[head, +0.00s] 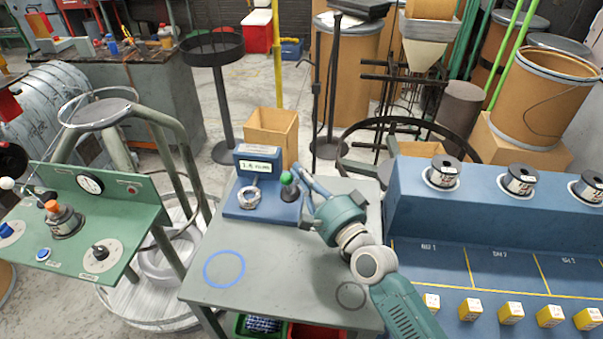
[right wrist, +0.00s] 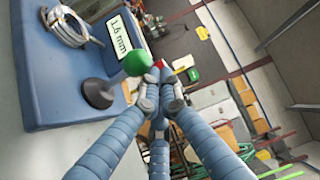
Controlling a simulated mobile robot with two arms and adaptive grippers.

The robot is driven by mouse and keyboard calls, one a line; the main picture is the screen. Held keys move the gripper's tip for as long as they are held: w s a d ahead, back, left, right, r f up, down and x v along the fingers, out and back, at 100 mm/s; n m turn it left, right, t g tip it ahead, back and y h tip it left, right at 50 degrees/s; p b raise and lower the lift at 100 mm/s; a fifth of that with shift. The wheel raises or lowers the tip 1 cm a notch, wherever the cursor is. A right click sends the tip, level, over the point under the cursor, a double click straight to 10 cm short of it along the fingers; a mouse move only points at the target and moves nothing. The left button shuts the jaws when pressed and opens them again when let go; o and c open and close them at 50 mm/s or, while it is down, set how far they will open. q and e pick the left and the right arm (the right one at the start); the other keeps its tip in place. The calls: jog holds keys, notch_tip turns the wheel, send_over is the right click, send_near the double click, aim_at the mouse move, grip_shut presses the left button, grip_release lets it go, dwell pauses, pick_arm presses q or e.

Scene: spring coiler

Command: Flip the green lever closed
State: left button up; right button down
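The lever's green ball knob (head: 287,178) sits on a dark stem (head: 290,192) at the right side of a small blue device (head: 262,208) on a grey table. In the right wrist view the green knob (right wrist: 137,62) stands out from a black round base (right wrist: 100,92). My right gripper (head: 301,184) is at the knob's right side. In the right wrist view its ridged blue fingers (right wrist: 160,90) come together right beside the knob. They look shut, with nothing seen between them; whether they touch the knob I cannot tell. My left gripper is not in view.
The device's display (head: 258,166) reads 1.6 mm, with a wire coil (head: 249,197) in front of it. A blue ring (head: 224,269) marks the clear table front. A green control panel (head: 130,215) stands left; a blue bench (head: 470,260) with spools stands right.

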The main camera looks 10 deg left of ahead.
jog(key=shift+s+a+f, duration=0.1)
jog(key=shift+s+f, duration=0.2)
jog(key=shift+f, duration=0.05)
jog(key=shift+s+d+f, duration=0.15)
jog(key=shift+s+d, duration=0.1)
jog(key=v, duration=1.1)
jog(key=shift+w+d+r, duration=0.15)
jog(key=shift+d+r, duration=0.1)
jog(key=shift+r, duration=0.15)
